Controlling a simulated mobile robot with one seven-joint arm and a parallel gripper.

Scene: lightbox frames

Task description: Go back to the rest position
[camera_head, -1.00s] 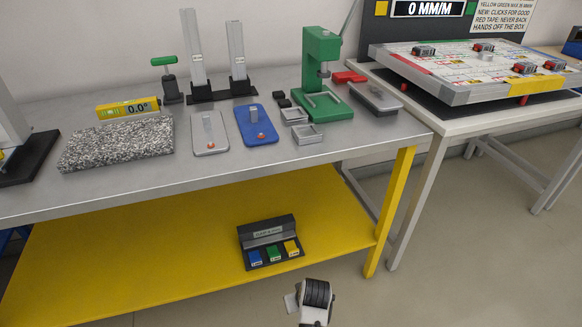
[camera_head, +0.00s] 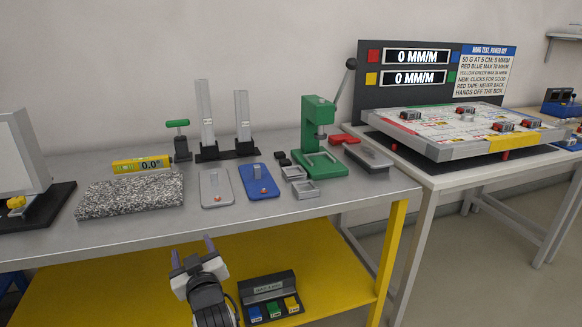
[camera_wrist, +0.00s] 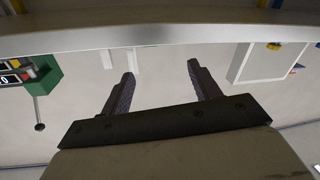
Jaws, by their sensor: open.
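My gripper (camera_head: 193,252) is in front of the near edge of the grey workbench (camera_head: 345,197) in the head view, over the yellow lower shelf (camera_head: 335,262). Its two fingers stand apart and point toward the bench. In the wrist view the fingers of my gripper (camera_wrist: 161,88) are spread, with nothing between them but the pale wall behind. The bench edge (camera_wrist: 160,36) crosses the top of the wrist view. The gripper touches nothing that I can see.
A box with coloured blocks (camera_head: 268,290) sits on the lower shelf. A second table with a tilted board (camera_head: 455,128) stands at right.

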